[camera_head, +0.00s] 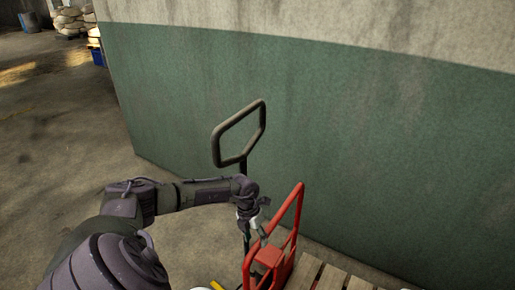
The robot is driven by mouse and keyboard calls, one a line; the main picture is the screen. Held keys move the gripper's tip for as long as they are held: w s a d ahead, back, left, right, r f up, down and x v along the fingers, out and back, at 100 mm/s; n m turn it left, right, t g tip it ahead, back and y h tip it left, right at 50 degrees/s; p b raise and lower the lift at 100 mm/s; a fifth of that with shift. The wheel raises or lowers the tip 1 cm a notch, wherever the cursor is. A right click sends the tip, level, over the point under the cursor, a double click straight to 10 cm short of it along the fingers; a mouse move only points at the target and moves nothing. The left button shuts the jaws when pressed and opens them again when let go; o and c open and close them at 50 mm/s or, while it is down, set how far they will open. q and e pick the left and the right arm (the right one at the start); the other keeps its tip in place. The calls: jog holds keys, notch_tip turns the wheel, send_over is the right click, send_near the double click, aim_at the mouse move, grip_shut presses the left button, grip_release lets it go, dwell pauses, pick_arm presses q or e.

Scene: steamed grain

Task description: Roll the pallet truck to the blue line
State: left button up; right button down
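The pallet truck stands close along the wall, with a dark loop handle (216,148) on an upright shaft and a red frame (298,213) at the lower middle. A wooden pallet (333,279) shows behind the red frame at the bottom edge. My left arm reaches in from the lower left. My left gripper (262,228) is below the handle loop, beside the shaft and just left of the red frame. Its fingers are too small to tell whether they are open or touch the truck. My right gripper is out of view. No blue line shows on the visible floor.
A green and grey wall (380,140) runs close behind the truck and fills the right side. Bare concrete floor (60,140) lies open to the left. Stacked pale sacks (70,22) and a blue container (97,56) stand far off at the upper left.

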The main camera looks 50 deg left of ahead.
pick_arm(q)
jog(key=shift+d, duration=0.1)
notch_tip(320, 180, up, 12)
jog(key=a, duration=0.2)
jog(key=shift+s+a+f, duration=0.15)
jog(key=shift+s+f, duration=0.05)
jog(key=shift+s, duration=0.1)
dwell(0.6)
